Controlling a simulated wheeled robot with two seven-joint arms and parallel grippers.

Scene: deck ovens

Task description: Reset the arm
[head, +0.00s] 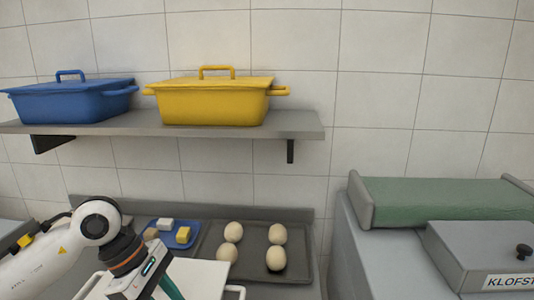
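My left arm comes in from the lower left, with a white joint and a black and orange wrist. My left gripper (150,280) is at the bottom edge, in front of a white board or tray with handles (203,275). Its fingertips are cut off by the frame or hidden, so I cannot tell whether it is open or holds anything. A teal part shows beside it. My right gripper is not in view.
A dark tray (300,262) holds several pale dough balls. Left of it, a blue plate (167,239) carries small yellow and white blocks. A wall shelf (300,124) holds a blue lidded pot (70,103) and a yellow one (213,103). A grey machine with a green belt (440,198) stands right.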

